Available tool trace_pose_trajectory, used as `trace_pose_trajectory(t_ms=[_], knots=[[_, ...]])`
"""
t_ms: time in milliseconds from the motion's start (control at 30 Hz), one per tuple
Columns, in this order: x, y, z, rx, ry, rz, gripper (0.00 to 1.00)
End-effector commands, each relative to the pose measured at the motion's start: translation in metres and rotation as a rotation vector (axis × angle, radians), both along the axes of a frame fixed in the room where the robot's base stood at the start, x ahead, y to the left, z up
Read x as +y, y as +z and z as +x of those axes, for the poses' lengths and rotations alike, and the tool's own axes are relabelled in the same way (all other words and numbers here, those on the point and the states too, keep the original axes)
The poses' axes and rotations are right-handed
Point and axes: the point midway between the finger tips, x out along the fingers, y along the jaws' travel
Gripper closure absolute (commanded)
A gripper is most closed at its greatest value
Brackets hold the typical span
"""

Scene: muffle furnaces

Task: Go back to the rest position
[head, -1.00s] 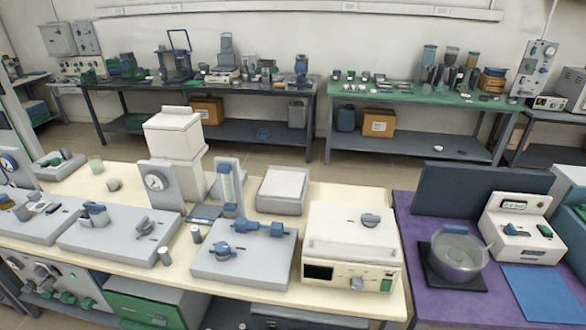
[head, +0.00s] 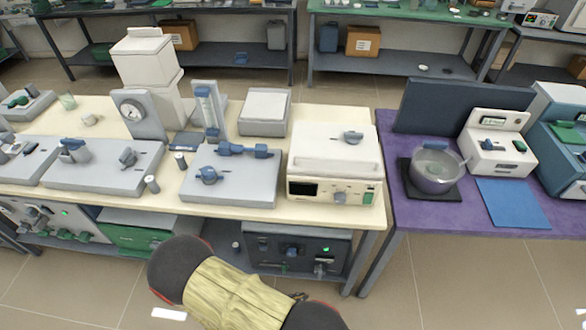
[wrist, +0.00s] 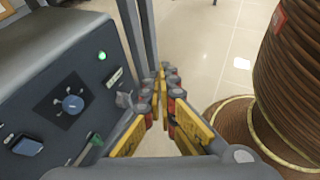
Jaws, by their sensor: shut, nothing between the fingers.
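My gripper (wrist: 168,95) shows in the wrist view with its yellow, red and grey fingers drawn together and nothing between them. It is low, beside a dark grey unit (wrist: 55,75) with a lit green lamp and a blue knob. I cannot tell whether it touches that unit. In the head view part of my arm shows at the bottom, in front of the cream table (head: 245,205); the fingers are not seen there.
A white furnace-like box (head: 335,155) stands at the cream table's right end. A dark unit (head: 297,250) sits on the shelf below. Open tiled floor (head: 440,285) lies in front.

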Motion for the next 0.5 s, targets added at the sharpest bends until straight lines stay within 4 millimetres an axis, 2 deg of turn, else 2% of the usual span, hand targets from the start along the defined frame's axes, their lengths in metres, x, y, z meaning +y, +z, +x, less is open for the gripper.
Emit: trace_pose_trajectory(t_ms=[33,100,500], knots=[[0.0,0.019,0.0,-0.01,-0.069,0.046,1.0],[-0.002,0.041,-0.003,-0.02,-0.165,0.105,1.0],[-0.012,0.16,-0.014,-0.114,-0.659,0.464,1.0]])
